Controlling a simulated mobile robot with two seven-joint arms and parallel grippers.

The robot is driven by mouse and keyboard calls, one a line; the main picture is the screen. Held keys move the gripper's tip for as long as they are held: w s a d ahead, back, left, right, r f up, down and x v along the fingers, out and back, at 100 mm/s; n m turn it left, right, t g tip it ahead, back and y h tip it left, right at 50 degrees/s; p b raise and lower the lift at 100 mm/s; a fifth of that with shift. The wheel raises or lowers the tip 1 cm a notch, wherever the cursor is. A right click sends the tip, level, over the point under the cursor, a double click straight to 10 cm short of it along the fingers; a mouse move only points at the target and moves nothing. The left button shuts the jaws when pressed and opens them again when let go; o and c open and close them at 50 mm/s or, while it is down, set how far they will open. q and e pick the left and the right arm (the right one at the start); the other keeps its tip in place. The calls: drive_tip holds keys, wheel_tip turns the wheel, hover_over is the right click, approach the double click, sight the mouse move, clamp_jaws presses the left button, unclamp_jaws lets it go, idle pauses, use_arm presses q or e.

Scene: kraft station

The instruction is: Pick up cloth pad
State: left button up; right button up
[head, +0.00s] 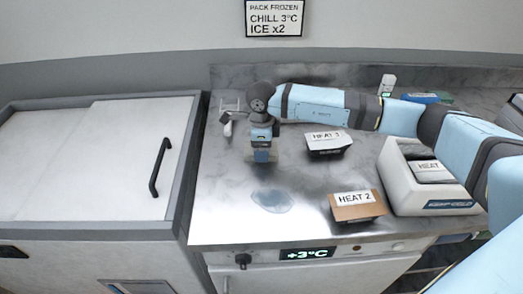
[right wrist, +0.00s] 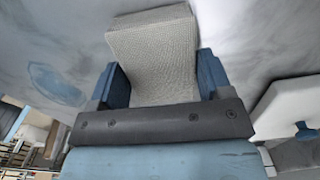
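The cloth pad (right wrist: 155,60) is a light grey-beige woven piece, seen large in the right wrist view. It fills the space between the two blue fingers of my right gripper (right wrist: 162,78), which touch it on both sides, and it extends past their tips. Whether the pad touches the counter is hard to tell. My left gripper is in neither view.
The counter (head: 225,215) bears a bluish wet patch (head: 271,200) in front of the gripper. A small white-handled item (head: 228,126) lies left of the gripper.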

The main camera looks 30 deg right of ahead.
drive_tip(key=c, duration=0.4)
wheel_tip(320, 180, up, 20)
idle(0.5)
drive_tip(key=shift+o, duration=0.8)
drive_tip(key=shift+c, duration=0.5)
